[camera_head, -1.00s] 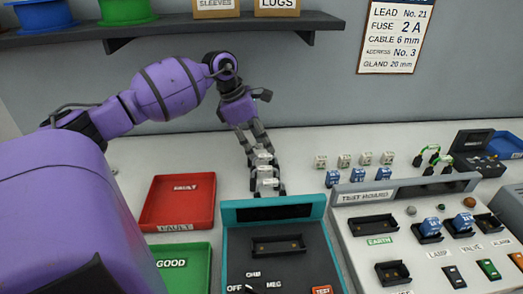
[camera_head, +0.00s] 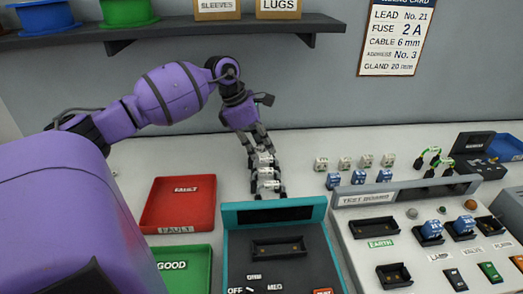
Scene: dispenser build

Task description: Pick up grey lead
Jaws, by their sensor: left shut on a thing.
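My left gripper (camera_head: 267,181) reaches down to the white bench behind the teal-framed tester (camera_head: 232,245). Its fingers are shut on a small pale thing between them, mostly hidden by the fingers. I cannot make out a grey lead clearly; whether the held thing is the grey lead cannot be told from this view. My right gripper is not in view.
A red FAULT tray (camera_head: 155,215) and a green GOOD tray (camera_head: 205,270) lie left of the tester. The test board (camera_head: 375,215) stands to its right. Several white blocks (camera_head: 343,162) and blue blocks (camera_head: 358,177) stand behind the board, with green leads (camera_head: 430,160) farther right.

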